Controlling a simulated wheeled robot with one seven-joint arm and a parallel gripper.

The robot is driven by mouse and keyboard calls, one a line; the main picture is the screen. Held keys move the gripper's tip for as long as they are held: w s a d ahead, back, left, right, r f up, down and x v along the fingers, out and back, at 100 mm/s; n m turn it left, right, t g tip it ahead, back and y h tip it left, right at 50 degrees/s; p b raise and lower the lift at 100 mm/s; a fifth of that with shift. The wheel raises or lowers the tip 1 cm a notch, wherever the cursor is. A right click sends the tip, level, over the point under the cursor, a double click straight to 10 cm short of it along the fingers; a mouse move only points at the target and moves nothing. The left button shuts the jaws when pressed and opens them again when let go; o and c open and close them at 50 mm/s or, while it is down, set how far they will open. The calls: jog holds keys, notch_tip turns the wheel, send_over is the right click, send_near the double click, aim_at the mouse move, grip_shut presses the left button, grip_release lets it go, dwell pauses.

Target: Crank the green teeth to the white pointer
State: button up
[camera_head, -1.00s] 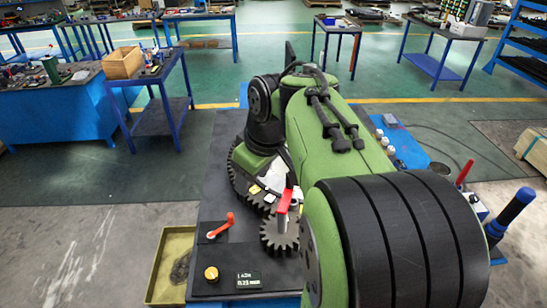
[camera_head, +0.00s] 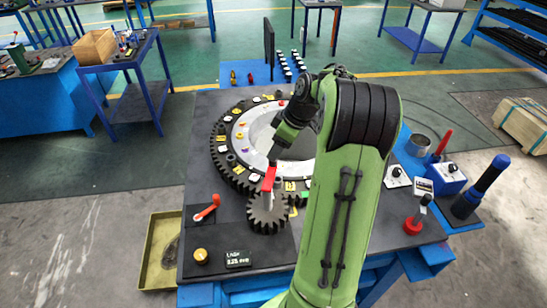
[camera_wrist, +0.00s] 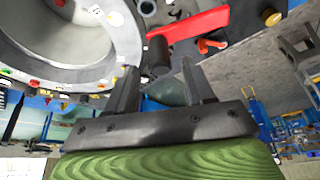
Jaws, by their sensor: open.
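A large dark toothed ring (camera_head: 226,166) with a pale face and coloured marks lies on the bench. A small dark gear (camera_head: 267,213) meshes at its near edge. A red crank arm (camera_head: 269,178) rises over the small gear; it also shows in the wrist view (camera_wrist: 192,26), with a dark handle (camera_wrist: 158,52). My gripper (camera_head: 274,158) points down by the crank. In the wrist view my gripper (camera_wrist: 160,72) is open, its fingertips apart with the handle showing between and beyond them. A small green patch (camera_head: 305,195) shows at the ring's near edge, partly behind my arm. I cannot clearly identify the white pointer.
A red lever (camera_head: 207,208), a yellow knob (camera_head: 201,256) and a small display (camera_head: 238,259) sit at the bench's near left. Control boxes (camera_head: 448,178) and a blue-handled post (camera_head: 484,186) stand at the right. My arm hides the ring's right side.

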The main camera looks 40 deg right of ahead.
jog(key=x, duration=0.3)
jog(key=shift+w+a+f, duration=0.1)
jog(key=shift+w+f, duration=0.05)
jog(key=shift+f, duration=0.2)
grip_shut()
